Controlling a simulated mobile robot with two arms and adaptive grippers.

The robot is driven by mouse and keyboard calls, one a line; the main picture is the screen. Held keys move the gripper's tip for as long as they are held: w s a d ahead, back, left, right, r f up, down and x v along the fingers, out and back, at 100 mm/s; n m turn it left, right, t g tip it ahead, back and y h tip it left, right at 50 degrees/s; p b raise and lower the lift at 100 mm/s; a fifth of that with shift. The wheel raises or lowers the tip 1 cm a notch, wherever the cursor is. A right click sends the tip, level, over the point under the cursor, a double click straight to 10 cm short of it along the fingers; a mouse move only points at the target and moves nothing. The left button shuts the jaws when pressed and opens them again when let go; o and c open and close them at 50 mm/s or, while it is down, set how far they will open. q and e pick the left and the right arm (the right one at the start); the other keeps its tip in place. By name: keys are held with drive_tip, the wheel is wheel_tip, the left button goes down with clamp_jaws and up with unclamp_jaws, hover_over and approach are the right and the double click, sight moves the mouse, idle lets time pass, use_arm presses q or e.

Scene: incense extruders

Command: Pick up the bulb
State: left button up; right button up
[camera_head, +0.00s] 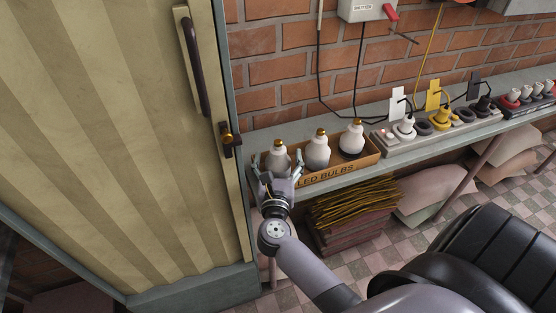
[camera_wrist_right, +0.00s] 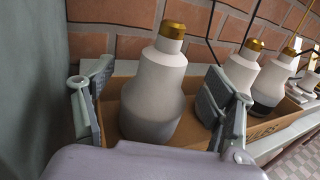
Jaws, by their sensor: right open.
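Three white bulbs with gold caps stand upright in a cardboard box marked LED BULBS (camera_head: 340,174). The leftmost bulb (camera_head: 277,157) is the one at my right gripper (camera_head: 277,163). The right gripper is open, with one finger on each side of this bulb. In the right wrist view the same bulb (camera_wrist_right: 155,90) stands between the two fingers (camera_wrist_right: 160,105), with visible gaps beside it. The middle bulb (camera_head: 317,151) and the right bulb (camera_head: 351,139) stand farther right. My left gripper is not in view.
The box stands on a narrow grey shelf (camera_head: 400,156) against a brick wall (camera_head: 275,70). A power strip with plugs (camera_head: 404,130) lies right of the box. A cream corrugated door (camera_head: 110,130) is close on the left. A bundle of sticks (camera_head: 350,203) is below the shelf.

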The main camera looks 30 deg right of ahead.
drive_tip(key=shift+x, duration=0.8)
drive_tip(key=shift+c, duration=0.2)
drive_tip(key=shift+s, duration=0.1)
drive_tip(key=c, duration=1.2)
